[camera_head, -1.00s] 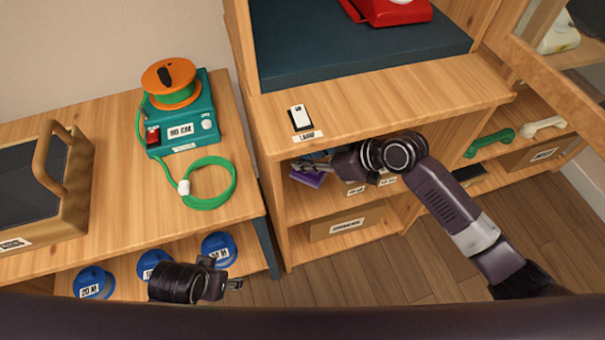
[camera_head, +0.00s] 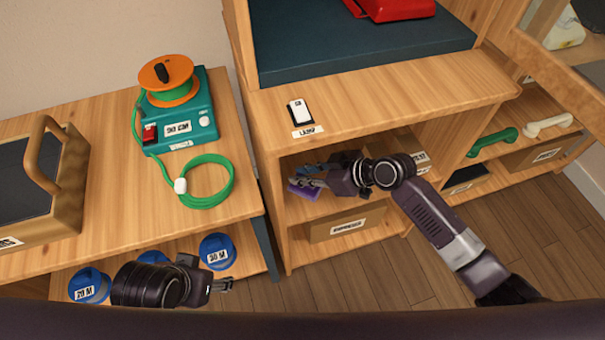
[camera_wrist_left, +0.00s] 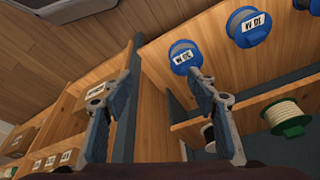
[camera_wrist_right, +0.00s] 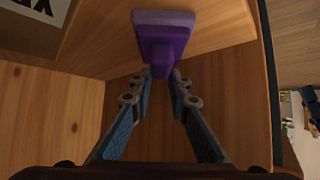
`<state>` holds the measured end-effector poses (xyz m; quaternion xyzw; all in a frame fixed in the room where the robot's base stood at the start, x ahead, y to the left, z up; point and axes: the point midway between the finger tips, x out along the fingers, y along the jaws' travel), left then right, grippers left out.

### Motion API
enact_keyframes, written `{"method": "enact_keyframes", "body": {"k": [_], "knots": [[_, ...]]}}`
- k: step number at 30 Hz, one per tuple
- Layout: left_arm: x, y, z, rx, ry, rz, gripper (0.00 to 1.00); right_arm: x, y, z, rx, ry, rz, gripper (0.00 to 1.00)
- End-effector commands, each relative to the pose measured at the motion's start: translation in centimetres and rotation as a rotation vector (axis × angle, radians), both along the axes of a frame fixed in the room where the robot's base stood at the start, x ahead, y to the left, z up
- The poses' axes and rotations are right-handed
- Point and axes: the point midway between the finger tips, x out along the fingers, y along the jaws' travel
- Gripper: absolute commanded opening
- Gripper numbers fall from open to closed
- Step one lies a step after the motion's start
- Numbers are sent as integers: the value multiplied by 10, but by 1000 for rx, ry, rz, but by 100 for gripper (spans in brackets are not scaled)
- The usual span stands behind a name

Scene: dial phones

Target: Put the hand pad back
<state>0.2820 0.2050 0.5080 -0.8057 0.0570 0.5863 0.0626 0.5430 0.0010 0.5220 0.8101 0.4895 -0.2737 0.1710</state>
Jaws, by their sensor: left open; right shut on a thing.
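The purple hand pad (camera_head: 304,190) is at the left side of the upper open compartment of the middle cabinet. It also shows in the right wrist view (camera_wrist_right: 163,38), with a wide paler face and a narrow grip. My right gripper (camera_head: 316,180) is shut on the narrow part, its fingertips (camera_wrist_right: 160,76) meeting there. Whether the pad touches the shelf or the wall, I cannot tell. My left gripper (camera_head: 226,285) is open and empty in front of the left bench, and its spread fingers show in the left wrist view (camera_wrist_left: 160,82).
A compartment board with a label (camera_head: 347,228) is below the right gripper. A white switch (camera_head: 300,112) lies on the cabinet top. The left bench holds a teal winder (camera_head: 180,118) with green cord. Blue spools (camera_head: 217,250) sit under it. Green and white handsets (camera_head: 492,142) rest at right.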

Motion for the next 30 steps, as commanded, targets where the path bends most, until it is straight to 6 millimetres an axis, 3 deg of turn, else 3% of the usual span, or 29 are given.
{"method": "enact_keyframes", "body": {"k": [3, 4, 9, 21, 30], "knots": [[0, 0, -4, 0, 0, 0, 53, 0, 0, -4, 0, 0, 0, 0], [0, 0, -3, 0, 0, 0, 53, 0, 0, -4, 0, 0, 0, 18], [0, 0, -3, 0, 0, 0, 53, 0, 0, -3, 0, 0, 0, 34], [1, 0, 2, -1, -4, 0, 53, -3, -6, 5, -2, 0, 0, 34], [11, -3, -44, 0, 27, -3, 53, -26, -50, 44, -4, -2, 0, 34]]}}
